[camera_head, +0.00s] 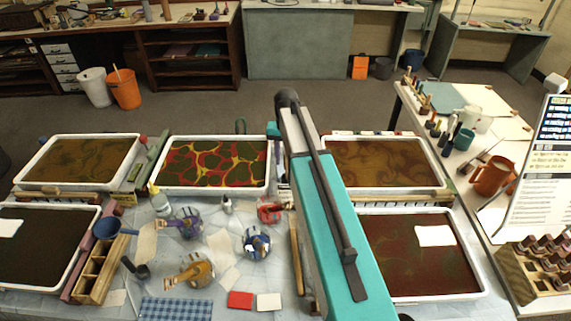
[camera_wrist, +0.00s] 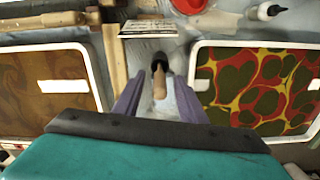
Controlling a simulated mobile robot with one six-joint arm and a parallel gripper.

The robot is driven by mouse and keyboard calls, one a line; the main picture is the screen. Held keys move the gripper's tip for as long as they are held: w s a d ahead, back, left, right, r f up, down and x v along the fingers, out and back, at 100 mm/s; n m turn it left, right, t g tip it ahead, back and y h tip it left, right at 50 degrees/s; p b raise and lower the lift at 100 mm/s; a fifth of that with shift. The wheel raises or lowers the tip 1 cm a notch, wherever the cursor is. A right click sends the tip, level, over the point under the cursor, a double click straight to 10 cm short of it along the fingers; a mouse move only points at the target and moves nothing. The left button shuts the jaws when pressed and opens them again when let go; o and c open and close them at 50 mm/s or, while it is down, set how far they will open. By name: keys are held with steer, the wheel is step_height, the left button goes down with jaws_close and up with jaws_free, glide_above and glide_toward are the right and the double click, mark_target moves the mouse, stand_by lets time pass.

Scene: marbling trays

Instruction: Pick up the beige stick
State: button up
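In the wrist view a short beige stick with a dark end (camera_wrist: 160,82) lies in the gap between two trays. My gripper's two purple fingers (camera_wrist: 160,98) are spread on either side of it, with a space to each finger. My gripper looks open; I cannot tell how high it is above the stick. A longer wooden stick (camera_wrist: 115,55) lies to the left, beside the brown tray. In the head view a long wooden stick (camera_head: 297,258) lies left of my arm. My arm hides the gripper and the short beige stick there.
A brown tray (camera_head: 449,190) and a red-green-yellow tray (camera_head: 269,184) flank the gap. A red object (camera_head: 269,210), a white bottle (camera_head: 227,204), several glass jars and a wooden rack (camera_head: 98,270) crowd the covered table. A blue checked cloth (camera_head: 175,308) lies at the front.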

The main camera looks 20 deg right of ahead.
steer(key=shift+f+p, duration=0.3)
steer(key=shift+f, duration=0.9)
jaws_close()
